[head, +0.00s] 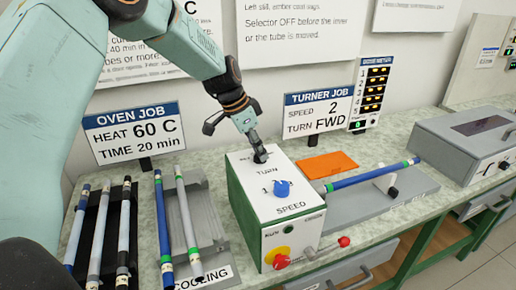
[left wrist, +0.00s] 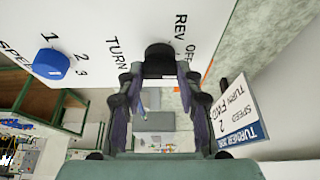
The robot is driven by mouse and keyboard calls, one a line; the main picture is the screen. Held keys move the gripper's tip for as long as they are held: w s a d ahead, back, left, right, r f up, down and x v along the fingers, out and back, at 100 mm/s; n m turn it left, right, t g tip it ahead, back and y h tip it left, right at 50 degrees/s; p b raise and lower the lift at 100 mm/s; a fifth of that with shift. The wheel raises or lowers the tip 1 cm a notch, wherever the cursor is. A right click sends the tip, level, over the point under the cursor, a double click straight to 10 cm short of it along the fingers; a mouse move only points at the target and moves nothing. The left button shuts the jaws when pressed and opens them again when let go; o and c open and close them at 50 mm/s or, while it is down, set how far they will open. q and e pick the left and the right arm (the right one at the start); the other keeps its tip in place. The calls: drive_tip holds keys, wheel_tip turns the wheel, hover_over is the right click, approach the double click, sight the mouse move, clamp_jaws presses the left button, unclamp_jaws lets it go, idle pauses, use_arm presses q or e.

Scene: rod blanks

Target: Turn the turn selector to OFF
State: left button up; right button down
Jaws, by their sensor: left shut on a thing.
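The turn selector, a black knob (left wrist: 160,58), is on the white top of the turner's control box (head: 255,180), by the word TURN. In the left wrist view REV and OFF labels show beside it; which mark it points to I cannot tell. My left gripper (head: 260,155) comes down from above and is shut on the knob. In the left wrist view its two fingers (left wrist: 158,90) stand on either side of the knob. The FWD label is hidden. The blue speed knob (head: 283,188) is nearer the front of the box top, apart from the gripper.
A blue tube (head: 375,175) lies across the turner at right. The cooling rack (head: 200,235) and a black rack (head: 112,230) with several tubes stand at left. An orange mat (head: 326,165) lies behind the turner.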

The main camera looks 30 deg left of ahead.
use_arm(q)
drive_tip(key=shift+w+r, duration=0.1)
drive_tip(key=shift+r, duration=0.05)
drive_tip(key=o, duration=1.1)
drive_tip(key=shift+o, duration=0.2)
drive_tip(key=v, duration=1.2)
drive_tip(key=shift+s, duration=0.2)
